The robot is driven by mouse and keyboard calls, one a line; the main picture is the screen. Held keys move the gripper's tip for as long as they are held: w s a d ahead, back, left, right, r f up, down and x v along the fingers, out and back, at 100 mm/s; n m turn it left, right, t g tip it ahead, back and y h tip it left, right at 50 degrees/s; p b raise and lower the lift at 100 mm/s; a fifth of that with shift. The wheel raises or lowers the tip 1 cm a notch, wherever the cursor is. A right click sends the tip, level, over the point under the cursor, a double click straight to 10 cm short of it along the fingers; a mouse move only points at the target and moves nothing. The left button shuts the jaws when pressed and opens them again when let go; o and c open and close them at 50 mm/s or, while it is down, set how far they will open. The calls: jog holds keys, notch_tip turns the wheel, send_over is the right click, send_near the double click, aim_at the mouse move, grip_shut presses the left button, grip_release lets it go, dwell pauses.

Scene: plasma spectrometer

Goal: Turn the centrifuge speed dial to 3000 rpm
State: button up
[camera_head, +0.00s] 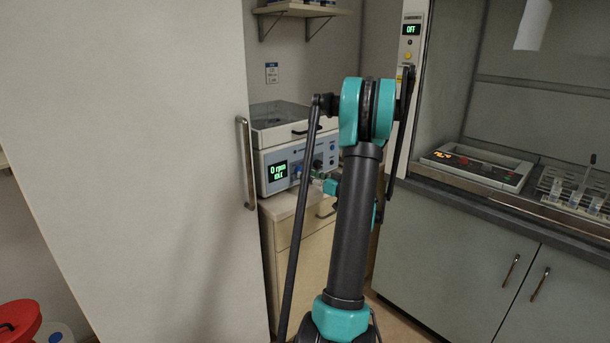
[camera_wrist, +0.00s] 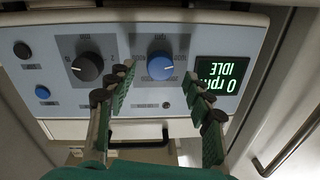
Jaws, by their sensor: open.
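The centrifuge (camera_head: 262,156) stands on a cabinet at the middle left in the head view. Its display (camera_head: 279,172) reads 0 rpm and a second line too small to read there. In the wrist view the panel is upside down, and the display (camera_wrist: 221,72) reads 0 rpm, IDLE. A blue dial (camera_wrist: 161,66) sits beside the display, and a black dial (camera_wrist: 87,67) sits farther left.
A tall pale door with a handle (camera_head: 246,163) stands close to the left of the centrifuge. A fume hood bench (camera_head: 440,182) with a tube rack (camera_head: 571,190) is at the right. Small buttons (camera_wrist: 42,92) sit at the panel's left in the wrist view.

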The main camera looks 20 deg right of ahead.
jog(key=shift+x, duration=1.3)
jog(key=shift+c, duration=0.3)
jog(key=c, duration=1.1)
